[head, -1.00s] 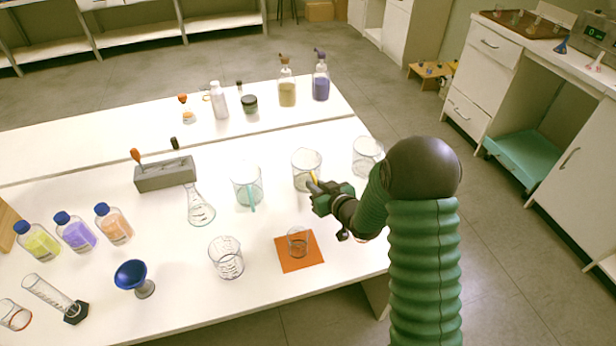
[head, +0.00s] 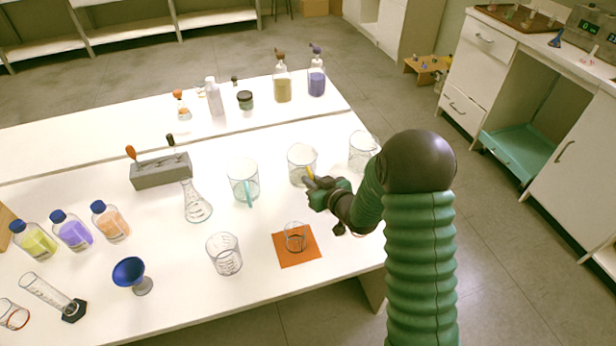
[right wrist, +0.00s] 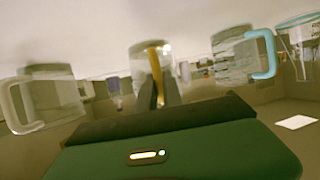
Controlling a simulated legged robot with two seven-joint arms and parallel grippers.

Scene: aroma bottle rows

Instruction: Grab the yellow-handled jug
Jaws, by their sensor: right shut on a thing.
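The yellow-handled jug (head: 300,162) is a clear glass jug standing in the middle of a row of three jugs on the white table. My right gripper (head: 312,182) is at its near side, shut on the yellow handle. In the right wrist view the jug (right wrist: 143,62) is straight ahead, with its yellow handle (right wrist: 156,72) between the dark fingers (right wrist: 158,95). I cannot tell whether the jug's base touches the table. My left gripper is not in view.
A teal-handled jug (head: 243,182) stands to the left and a pale-handled jug (head: 362,150) to the right, near the table edge. A small beaker (head: 295,238) on an orange mat (head: 312,256) and a larger beaker (head: 224,256) stand nearer. Bottles line the back.

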